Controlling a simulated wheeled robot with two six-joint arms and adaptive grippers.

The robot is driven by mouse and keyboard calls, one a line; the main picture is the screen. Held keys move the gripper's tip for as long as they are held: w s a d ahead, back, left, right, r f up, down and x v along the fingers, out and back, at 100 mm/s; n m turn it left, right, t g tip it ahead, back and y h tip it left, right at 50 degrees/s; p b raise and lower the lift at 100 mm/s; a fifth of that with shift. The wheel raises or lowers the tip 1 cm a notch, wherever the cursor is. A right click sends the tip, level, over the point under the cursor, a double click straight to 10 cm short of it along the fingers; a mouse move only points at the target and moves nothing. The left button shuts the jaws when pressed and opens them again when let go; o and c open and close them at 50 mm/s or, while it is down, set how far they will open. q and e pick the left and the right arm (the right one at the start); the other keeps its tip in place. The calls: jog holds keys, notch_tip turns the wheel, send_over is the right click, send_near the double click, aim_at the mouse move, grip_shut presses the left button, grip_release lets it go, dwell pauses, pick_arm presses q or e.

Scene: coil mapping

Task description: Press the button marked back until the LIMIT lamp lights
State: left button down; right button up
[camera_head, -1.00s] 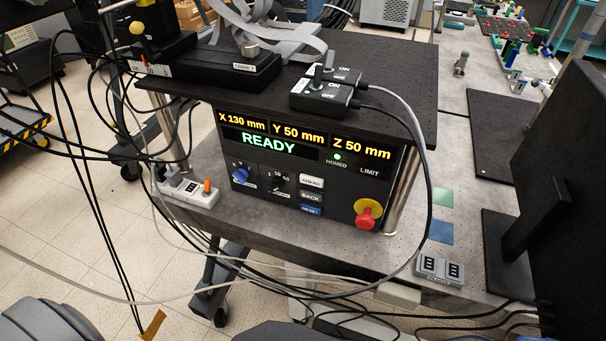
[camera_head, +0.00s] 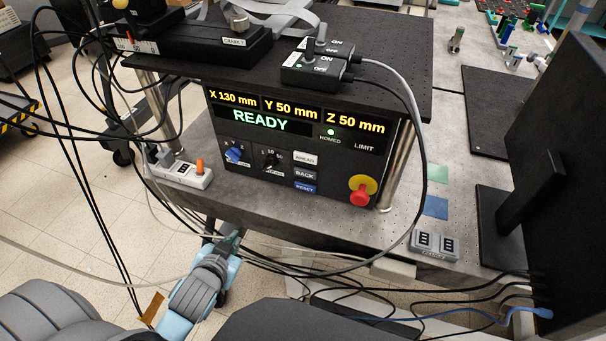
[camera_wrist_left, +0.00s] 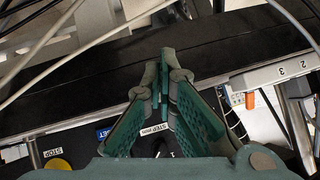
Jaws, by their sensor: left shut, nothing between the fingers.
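The control box (camera_head: 235,151) stands under the black shelf, its display reading READY, X 130 mm, Y 50 mm and Z 50 mm. The green HOMED lamp (camera_head: 331,132) is lit; no light shows by the LIMIT label (camera_head: 364,147). My left gripper (camera_head: 229,241) is shut and empty, in front of and below the box, clear of the buttons. Its closed fingers (camera_wrist_left: 164,82) show in the left wrist view. My right gripper is not in view.
A red stop knob (camera_head: 361,192) on a yellow base sticks out at the panel's lower right. Blue (camera_head: 236,153) and black (camera_head: 269,160) knobs sit left of the buttons. A power strip (camera_head: 180,171) lies left of the box. Loose cables hang around the table edge.

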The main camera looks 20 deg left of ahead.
pick_arm(q)
jog(key=w+r+m+t+h, duration=0.1)
jog(key=w+r+m+t, duration=0.1)
jog(key=w+r+t, duration=0.35)
jog(key=m+g+h, duration=0.1)
jog(key=m+h, duration=1.2)
jog(key=h, duration=0.2)
send_near(305, 173)
jog(key=s+d+r, duration=0.2)
jog(key=s+d, duration=0.3)
jog(key=d, duration=0.1)
jog(key=shift+s+d+f+g, duration=0.25)
jog(key=shift+s+g, duration=0.1)
jog(key=shift+s, duration=0.15)
jog(key=shift+w, duration=0.1)
jog(key=w+b, duration=0.2)
jog(key=w, duration=0.5)
jog(key=shift+a, duration=0.1)
jog(key=shift+w+b, duration=0.35)
jog(key=shift+w, duration=0.5)
jog(key=shift+r, duration=0.1)
jog(key=shift+w, duration=0.4)
